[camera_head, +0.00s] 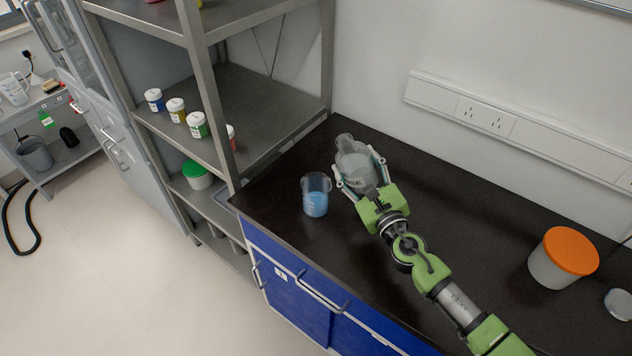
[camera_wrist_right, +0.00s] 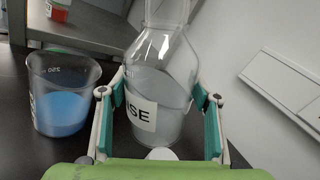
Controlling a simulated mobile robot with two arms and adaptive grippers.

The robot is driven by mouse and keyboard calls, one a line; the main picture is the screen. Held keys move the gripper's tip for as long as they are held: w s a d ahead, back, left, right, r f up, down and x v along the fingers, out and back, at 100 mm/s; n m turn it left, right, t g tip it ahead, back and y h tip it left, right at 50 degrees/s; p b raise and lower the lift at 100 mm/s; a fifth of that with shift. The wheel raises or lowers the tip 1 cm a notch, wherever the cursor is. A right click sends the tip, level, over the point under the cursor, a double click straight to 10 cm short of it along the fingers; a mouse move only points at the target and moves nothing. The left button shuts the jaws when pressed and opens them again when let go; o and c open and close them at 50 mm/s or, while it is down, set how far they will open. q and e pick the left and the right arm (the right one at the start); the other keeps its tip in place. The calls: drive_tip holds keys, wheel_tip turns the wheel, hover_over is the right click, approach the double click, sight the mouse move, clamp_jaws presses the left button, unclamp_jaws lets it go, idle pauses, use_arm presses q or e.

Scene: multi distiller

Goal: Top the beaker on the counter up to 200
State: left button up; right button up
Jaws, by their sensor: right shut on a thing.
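A clear beaker (camera_head: 316,200) with blue liquid in its lower part stands on the dark counter (camera_head: 450,215). The beaker also shows at the left of the right wrist view (camera_wrist_right: 62,105), with printed marks near its rim. My right gripper (camera_head: 358,178) is shut on a clear glass flask (camera_head: 352,160) with a pale liquid, to the right of the beaker. In the right wrist view the flask (camera_wrist_right: 165,75) stands between the two fingers, looks about upright, and has a white label partly reading "SE". Whether its base touches the counter is unclear. My left gripper is not in view.
An orange-lidded tub (camera_head: 562,258) and a small round silvery item (camera_head: 619,304) are at the counter's right. A metal shelf (camera_head: 255,100) with several small jars rises at the left. The counter's middle is clear beside my arm.

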drive_tip(key=shift+r+n, duration=0.15)
drive_tip(key=shift+n, duration=0.35)
drive_tip(key=shift+a+n, duration=0.3)
drive_tip(key=shift+n, duration=0.5)
drive_tip(key=shift+d+r+n+p, duration=0.3)
drive_tip(key=shift+r+n+p, duration=0.25)
drive_tip(key=shift+n, duration=0.45)
drive_tip(key=shift+a+f, duration=0.1)
drive_tip(key=shift+w+d+n, duration=0.15)
drive_tip(key=shift+d+n, duration=0.05)
drive_tip(key=shift+n, duration=0.1)
drive_tip(key=shift+a, duration=0.1)
drive_tip(key=shift+d+f+n+y+b, duration=0.1)
drive_tip(key=shift+d+n+y+b, duration=0.2)
drive_tip(key=shift+y+b, duration=0.1)
drive_tip(key=shift+a, duration=0.2)
